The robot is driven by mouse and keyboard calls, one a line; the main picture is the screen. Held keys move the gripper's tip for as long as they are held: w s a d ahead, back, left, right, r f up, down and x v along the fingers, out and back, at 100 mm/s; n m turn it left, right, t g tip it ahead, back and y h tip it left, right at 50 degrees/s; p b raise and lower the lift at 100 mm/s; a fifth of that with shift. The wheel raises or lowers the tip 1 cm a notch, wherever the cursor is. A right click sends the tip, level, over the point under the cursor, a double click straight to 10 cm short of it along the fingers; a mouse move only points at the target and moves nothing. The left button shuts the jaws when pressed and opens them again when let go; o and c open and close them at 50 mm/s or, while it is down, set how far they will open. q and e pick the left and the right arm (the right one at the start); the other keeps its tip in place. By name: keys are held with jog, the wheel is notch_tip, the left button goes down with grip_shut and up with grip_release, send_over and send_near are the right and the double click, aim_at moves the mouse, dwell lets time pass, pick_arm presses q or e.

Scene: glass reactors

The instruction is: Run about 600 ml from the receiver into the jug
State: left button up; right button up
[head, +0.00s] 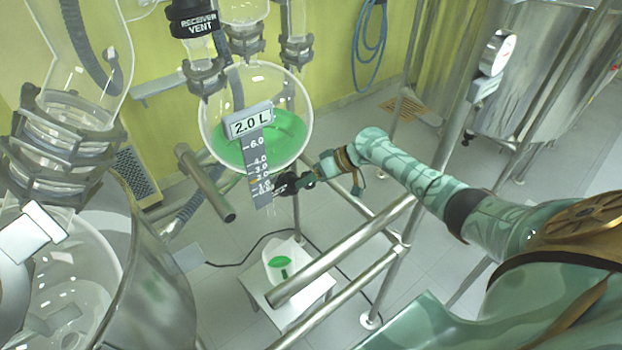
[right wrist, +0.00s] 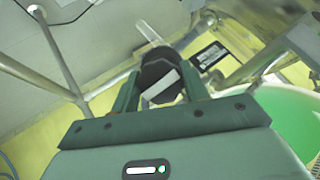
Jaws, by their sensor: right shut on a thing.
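My right gripper (head: 290,184) is at the flask's underside, shut on a black valve handle, which shows between the fingers in the right wrist view (right wrist: 158,77). The jug (head: 282,262) stands below the receiver on a small white stand and has some green liquid in it. My left gripper is not in view.
Steel frame rails (head: 335,255) cross in front of the stand (head: 300,297). A large glass vessel (head: 60,260) fills the lower left. A steel tank (head: 530,75) with a gauge stands at the right. A black cable (head: 235,262) runs along the floor.

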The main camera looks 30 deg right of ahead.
jog(key=shift+m, duration=0.6)
jog(key=shift+y, duration=0.3)
jog(key=o, duration=1)
jog(key=shift+d, duration=0.1)
jog(key=p+v, duration=0.7)
jog(key=v, duration=0.5)
